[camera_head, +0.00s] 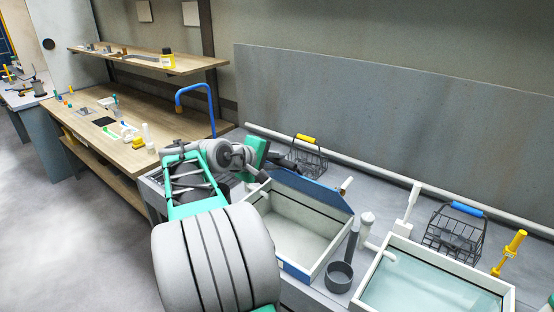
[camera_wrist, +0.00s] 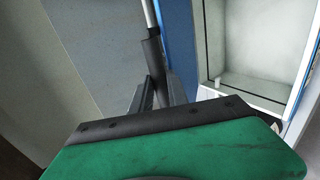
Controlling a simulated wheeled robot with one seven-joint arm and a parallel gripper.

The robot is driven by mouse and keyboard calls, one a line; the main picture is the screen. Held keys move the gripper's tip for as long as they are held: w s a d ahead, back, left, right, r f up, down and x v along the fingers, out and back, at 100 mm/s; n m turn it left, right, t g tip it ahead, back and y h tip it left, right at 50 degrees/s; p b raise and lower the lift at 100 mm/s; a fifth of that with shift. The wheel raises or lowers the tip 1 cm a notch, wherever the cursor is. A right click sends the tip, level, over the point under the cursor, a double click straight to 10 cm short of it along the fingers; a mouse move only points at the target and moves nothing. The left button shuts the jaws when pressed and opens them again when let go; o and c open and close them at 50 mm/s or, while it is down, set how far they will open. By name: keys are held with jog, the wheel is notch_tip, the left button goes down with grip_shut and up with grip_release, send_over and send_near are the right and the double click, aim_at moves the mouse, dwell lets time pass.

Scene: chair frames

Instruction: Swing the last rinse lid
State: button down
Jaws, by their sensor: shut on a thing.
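The rinse lid (camera_head: 312,188) is a blue panel standing tilted open along the back of a white rinse tank (camera_head: 262,205). In the wrist view the lid (camera_wrist: 180,55) is a blue strip beside the tank's pale inside (camera_wrist: 252,60). My gripper (camera_wrist: 150,97) is shut around a dark grip on a thin grey bar (camera_wrist: 150,18), which looks like the lid's handle. How the bar joins the lid cannot be made out.
A wire basket with a yellow handle (camera_head: 308,155) stands behind the lid. To the right are a dark cup (camera_head: 339,277), a water-filled tank (camera_head: 425,290) and a blue-handled basket (camera_head: 455,235). A white pipe (camera_head: 375,172) runs along the back wall. A wooden bench (camera_head: 105,135) stands left.

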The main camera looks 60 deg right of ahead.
jog(key=a+f+b, duration=0.2)
jog(key=a+f, duration=0.2)
jog(key=shift+w+a+f, duration=0.2)
jog(key=shift+w+a, duration=0.1)
jog(key=shift+w, duration=0.1)
jog(key=a+f+b, duration=0.3)
jog(key=a+f, duration=0.1)
jog(key=f, duration=0.2)
jog(key=shift+w+a+f+b, duration=0.15)
jog(key=shift+w+f+b, duration=0.2)
jog(key=shift+f, duration=0.05)
notch_tip(320, 180, down, 8)
jog(key=a+b, duration=0.2)
jog(key=b, duration=0.2)
jog(key=shift+w+a, duration=0.2)
jog(key=c, duration=1.2)
grip_release()
jog(key=shift+r, duration=0.2)
